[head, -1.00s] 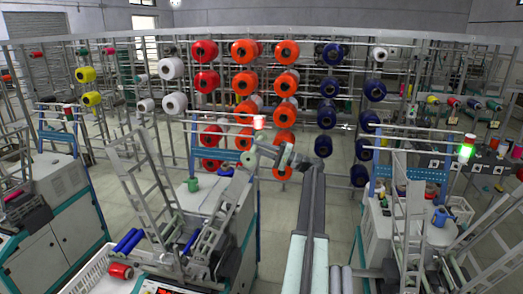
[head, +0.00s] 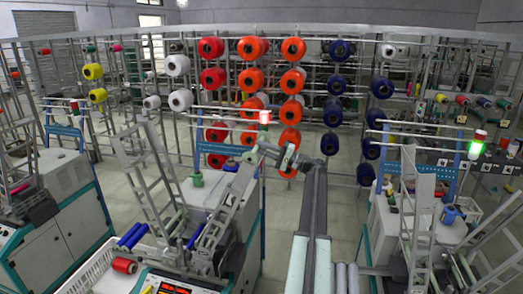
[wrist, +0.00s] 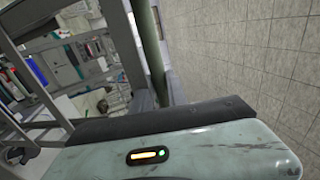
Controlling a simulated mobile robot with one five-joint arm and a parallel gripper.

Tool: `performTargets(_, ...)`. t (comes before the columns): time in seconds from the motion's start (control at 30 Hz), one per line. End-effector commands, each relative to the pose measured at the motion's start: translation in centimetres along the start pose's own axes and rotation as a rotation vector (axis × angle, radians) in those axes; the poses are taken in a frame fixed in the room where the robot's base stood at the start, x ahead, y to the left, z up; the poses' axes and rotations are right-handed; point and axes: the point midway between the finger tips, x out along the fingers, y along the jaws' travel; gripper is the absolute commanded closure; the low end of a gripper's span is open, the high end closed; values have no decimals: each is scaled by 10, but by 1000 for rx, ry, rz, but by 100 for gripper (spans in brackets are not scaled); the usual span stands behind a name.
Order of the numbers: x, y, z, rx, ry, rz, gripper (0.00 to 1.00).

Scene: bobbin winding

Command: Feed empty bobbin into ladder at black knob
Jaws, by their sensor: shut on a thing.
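My gripper (head: 256,153) is at the end of my arm, right beside the upper end of the middle machine's grey ladder (head: 232,195). In the wrist view, a long dark green tube (wrist: 152,50), which looks like the empty bobbin, stands beyond my gripper's dark jaw edge. The ladder's grey rails (wrist: 60,47) are close by on the left in the wrist view, apart from the tube. I cannot make out a black knob.
Another machine with a ladder (head: 418,215) stands at right under a green-lit lamp (head: 475,149). A rack of coloured spools is behind. Tiled floor shows between.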

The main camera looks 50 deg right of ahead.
Motion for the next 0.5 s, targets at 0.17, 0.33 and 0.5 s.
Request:
performTargets(0.17,2,14,0,0,-1,0,100)
performTargets(0.33,3,15,0,0,-1,0,100)
performTargets(0.5,3,15,0,0,-1,0,100)
